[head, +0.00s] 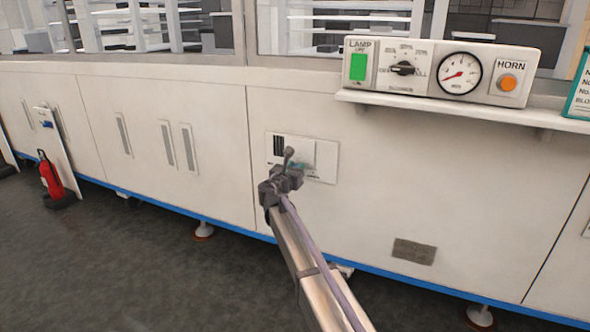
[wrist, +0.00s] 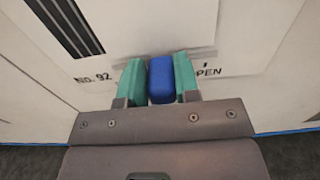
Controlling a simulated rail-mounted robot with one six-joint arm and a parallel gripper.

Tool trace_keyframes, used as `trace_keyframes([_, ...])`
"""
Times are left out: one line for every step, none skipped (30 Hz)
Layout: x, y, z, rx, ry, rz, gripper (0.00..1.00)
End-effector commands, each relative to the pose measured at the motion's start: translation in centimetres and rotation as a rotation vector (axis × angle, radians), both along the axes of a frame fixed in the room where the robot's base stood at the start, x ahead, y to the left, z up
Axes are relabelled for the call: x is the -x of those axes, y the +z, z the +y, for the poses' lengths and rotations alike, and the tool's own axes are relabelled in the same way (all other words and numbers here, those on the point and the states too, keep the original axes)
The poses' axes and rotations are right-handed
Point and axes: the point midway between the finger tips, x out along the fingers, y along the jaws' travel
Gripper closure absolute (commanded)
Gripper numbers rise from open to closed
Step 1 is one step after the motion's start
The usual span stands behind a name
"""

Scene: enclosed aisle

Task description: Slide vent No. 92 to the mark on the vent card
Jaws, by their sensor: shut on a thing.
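Vent No. 92 (head: 328,163) is a white plate on the cabinet front, with dark slots at its left and a lighter sliding cover (head: 302,146) beside them. In the wrist view, its label "NO. 92" (wrist: 92,78) is at the left and "OPEN", partly covered, at the right. My gripper (wrist: 160,70) has its teal fingers shut on the vent's blue knob (wrist: 161,80). In the head view, my gripper (head: 294,164) is at the vent and hides the knob. The slots (wrist: 65,25) show uncovered left of the knob. A teal-edged card (head: 580,88), cut off at the right edge, shows only partial text.
A shelf (head: 460,112) above right carries a panel with a green lamp, dial, gauge and orange horn button (head: 508,83). A red extinguisher (head: 50,178) stands at the left. A small brownish grille (head: 414,251) sits low right of my arm. The floor (head: 130,270) is clear.

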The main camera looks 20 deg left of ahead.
Motion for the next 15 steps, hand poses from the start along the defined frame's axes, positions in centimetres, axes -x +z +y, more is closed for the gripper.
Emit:
trace_keyframes([0.0,0.0,0.0,0.0,0.0,0.0,1.0])
trace_keyframes([0.0,0.0,0.0,0.0,0.0,0.0,1.0])
trace_keyframes([0.0,0.0,0.0,0.0,0.0,0.0,1.0])
trace_keyframes([0.0,0.0,0.0,0.0,0.0,0.0,1.0])
trace_keyframes([0.0,0.0,0.0,0.0,0.0,0.0,1.0])
trace_keyframes([0.0,0.0,0.0,0.0,0.0,0.0,1.0])
trace_keyframes([0.0,0.0,-0.1,0.0,0.0,0.0,1.0])
trace_keyframes([0.1,0.0,-0.2,0.0,0.0,0.0,1.0])
trace_keyframes([0.1,0.0,-0.6,0.0,-0.001,0.0,1.0])
trace_keyframes([0.1,0.0,-1.0,0.0,-0.001,0.0,1.0])
trace_keyframes([0.2,0.0,-1.5,0.0,-0.002,0.0,1.0])
trace_keyframes([0.2,0.0,-2.2,0.0,-0.003,0.0,1.0])
trace_keyframes([0.3,0.0,-2.8,0.0,-0.003,0.0,1.0])
trace_keyframes([0.3,0.0,-3.3,0.0,-0.003,0.0,1.0])
trace_keyframes([0.4,0.0,-4.1,0.0,-0.002,0.0,1.0])
